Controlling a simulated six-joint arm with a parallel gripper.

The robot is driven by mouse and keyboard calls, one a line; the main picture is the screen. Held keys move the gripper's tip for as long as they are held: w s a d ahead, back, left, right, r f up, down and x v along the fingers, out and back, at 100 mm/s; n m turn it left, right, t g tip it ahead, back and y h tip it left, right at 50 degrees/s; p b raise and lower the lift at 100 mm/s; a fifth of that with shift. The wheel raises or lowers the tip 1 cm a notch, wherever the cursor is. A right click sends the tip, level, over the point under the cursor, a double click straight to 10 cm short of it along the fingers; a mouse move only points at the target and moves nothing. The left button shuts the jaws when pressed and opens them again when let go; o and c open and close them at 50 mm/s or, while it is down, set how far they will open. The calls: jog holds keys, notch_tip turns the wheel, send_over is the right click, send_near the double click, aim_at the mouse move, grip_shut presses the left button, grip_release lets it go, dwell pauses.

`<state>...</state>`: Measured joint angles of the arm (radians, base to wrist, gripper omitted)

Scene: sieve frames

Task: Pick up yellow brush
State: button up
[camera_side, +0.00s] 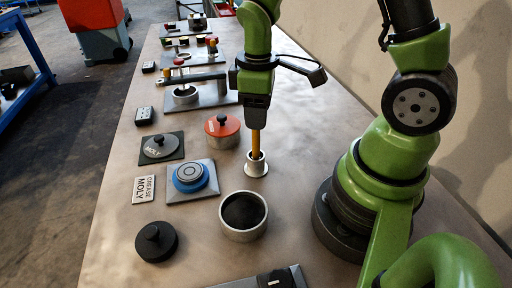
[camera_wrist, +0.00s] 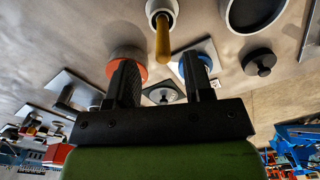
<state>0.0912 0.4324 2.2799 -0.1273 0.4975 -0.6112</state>
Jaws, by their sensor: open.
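The yellow brush (camera_side: 255,143) stands upright in a small flanged metal cup (camera_side: 257,169), with only its handle showing; its bristle end is hidden inside the cup. My gripper (camera_side: 256,118) points down directly above the brush, and the handle top meets the fingertips in the side view. In the wrist view the yellow brush (camera_wrist: 163,42) lies between the lines of the two open fingers, with clear space on both sides. My gripper (camera_wrist: 162,68) is open and touches nothing that I can see. The cup also shows in the wrist view (camera_wrist: 152,8).
A metal bowl with dark contents (camera_side: 223,225) stands in front of the cup. A red-lidded pot (camera_side: 222,127) and a blue round part on a plate (camera_side: 189,175) stand to the left. A black knobbed lid (camera_side: 156,241) lies front left. The table right of the cup is clear.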

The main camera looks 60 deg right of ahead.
send_over(256, 157)
jog(key=shift+w+d+f, duration=0.1)
jog(key=shift+d+f, duration=0.1)
jog(key=shift+f, duration=1.15)
jog(key=shift+w+d+f, duration=0.1)
jog(key=shift+d+f, duration=0.05)
jog(key=shift+f, duration=1.15)
grip_shut()
